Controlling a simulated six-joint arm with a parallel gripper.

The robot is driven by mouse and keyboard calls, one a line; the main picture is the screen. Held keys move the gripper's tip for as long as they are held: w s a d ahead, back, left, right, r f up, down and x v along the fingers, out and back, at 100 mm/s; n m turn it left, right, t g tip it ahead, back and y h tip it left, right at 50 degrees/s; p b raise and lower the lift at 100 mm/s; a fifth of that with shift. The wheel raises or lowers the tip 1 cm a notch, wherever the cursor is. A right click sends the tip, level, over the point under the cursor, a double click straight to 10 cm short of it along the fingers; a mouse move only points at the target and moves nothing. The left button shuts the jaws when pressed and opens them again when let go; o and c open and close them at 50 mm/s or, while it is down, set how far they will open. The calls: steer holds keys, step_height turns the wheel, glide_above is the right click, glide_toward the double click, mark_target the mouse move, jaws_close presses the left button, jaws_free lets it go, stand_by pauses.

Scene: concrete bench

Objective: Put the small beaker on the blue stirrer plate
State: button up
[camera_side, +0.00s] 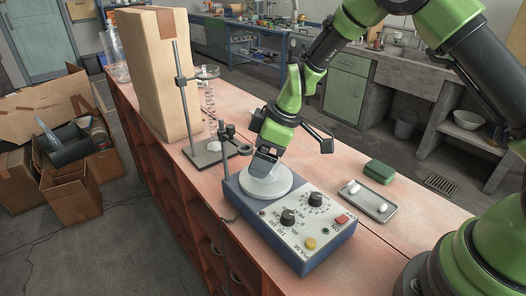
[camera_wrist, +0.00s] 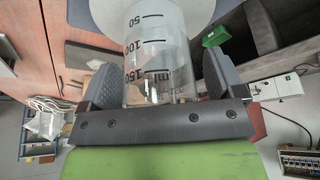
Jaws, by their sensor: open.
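The stirrer (camera_side: 300,222) has a blue body and a pale control panel with knobs. Its round white top plate (camera_side: 265,186) also shows at the top of the wrist view (camera_wrist: 103,14). The small clear beaker (camera_wrist: 153,52), with black markings, appears against the white plate in the wrist view, apparently standing on it. I cannot make the beaker out clearly in the side view. My gripper (camera_side: 267,157) is low over the plate. In the wrist view my gripper (camera_wrist: 160,72) is open, with one finger on each side of the beaker and narrow gaps visible.
A retort stand (camera_side: 186,100) with clamps and a tall glass cylinder (camera_side: 208,100) stands behind the stirrer, near a tall wooden block (camera_side: 155,75). A green box (camera_side: 379,171) and a metal tray (camera_side: 367,201) with white pieces lie to the right. The bench's front edge is close.

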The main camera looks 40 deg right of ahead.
steer(key=s+d+r+m+t, duration=0.1)
steer(key=s+d+r+m, duration=0.15)
steer(key=s+r, duration=0.55)
steer(key=s+d+r+m+t, duration=0.1)
steer(key=s+r+m, duration=0.25)
steer(key=r, duration=0.75)
steer(key=s+d+r+m+t+h, duration=0.1)
steer(key=s+m+t, duration=0.1)
steer(key=s+m, duration=0.5)
steer(key=s, duration=0.6)
steer(key=shift+s+r, duration=0.2)
steer(key=shift+r, duration=0.15)
